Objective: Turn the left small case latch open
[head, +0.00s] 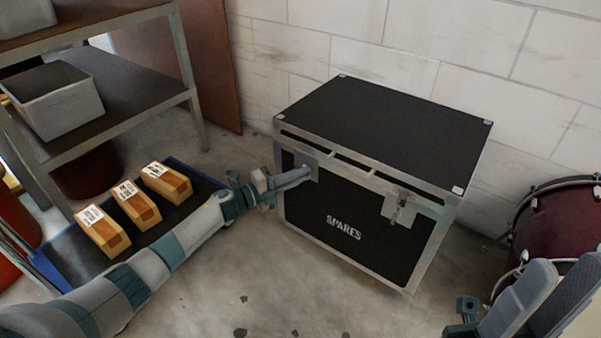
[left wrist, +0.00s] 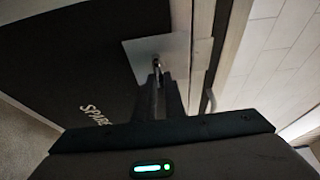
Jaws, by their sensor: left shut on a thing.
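A black case (head: 370,170) with metal edges and the word SPARES on its front stands on the floor by the wall. Its left latch plate (head: 312,160) is mostly covered by my left gripper (head: 305,174) in the head view. In the left wrist view the pale latch plate (left wrist: 178,48) shows, and my left gripper (left wrist: 158,85) is shut on the small left latch (left wrist: 157,61). The right latch (head: 401,205) hangs on its own plate on the case front. My right gripper (head: 520,300) is partly in view at the lower right, away from the case; its fingertips are unclear.
A shelf rack (head: 120,95) with a grey bin (head: 58,100) stands at the left. Several wooden blocks with labels (head: 135,204) lie on a dark mat (head: 190,217) below it. A red drum (head: 555,225) stands to the right. The floor before the case is clear.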

